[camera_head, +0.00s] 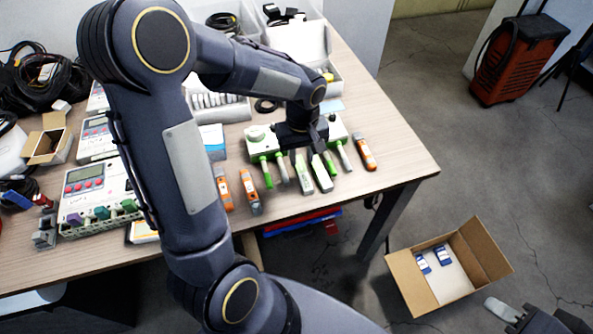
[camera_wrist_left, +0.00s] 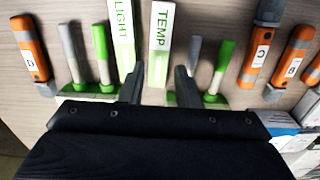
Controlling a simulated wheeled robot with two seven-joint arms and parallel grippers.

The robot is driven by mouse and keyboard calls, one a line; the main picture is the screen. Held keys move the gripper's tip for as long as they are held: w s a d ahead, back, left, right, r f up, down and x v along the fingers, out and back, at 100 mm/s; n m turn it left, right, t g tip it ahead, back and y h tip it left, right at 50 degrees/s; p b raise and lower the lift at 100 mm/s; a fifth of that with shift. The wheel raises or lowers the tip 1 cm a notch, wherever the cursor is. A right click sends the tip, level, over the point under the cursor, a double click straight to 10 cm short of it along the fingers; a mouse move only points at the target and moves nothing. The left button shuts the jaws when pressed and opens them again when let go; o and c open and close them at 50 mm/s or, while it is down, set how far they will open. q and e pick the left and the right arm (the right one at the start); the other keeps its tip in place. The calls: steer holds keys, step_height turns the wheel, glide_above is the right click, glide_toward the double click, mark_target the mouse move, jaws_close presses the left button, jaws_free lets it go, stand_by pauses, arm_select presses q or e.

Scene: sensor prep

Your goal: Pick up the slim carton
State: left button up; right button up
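The LIGHT carton is close beside the left finger there. My right gripper (camera_head: 503,310) is low at the right, away from the table; its opening is unclear.
Green-and-grey handled probes (camera_wrist_left: 222,65) flank the cartons closely. Orange devices (camera_head: 365,153) lie on both sides. Metering units (camera_head: 95,188) and cables fill the table's left. An open cardboard box (camera_head: 490,248) stands on the floor, with a red machine (camera_head: 515,60) farther back.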

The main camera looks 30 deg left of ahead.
mark_target(302, 169)
arm_select(q)
step_height(302, 169, down, 5)
steer(key=shift+f, duration=0.15)
steer(key=shift+c, duration=0.4)
steer(key=c, duration=0.5)
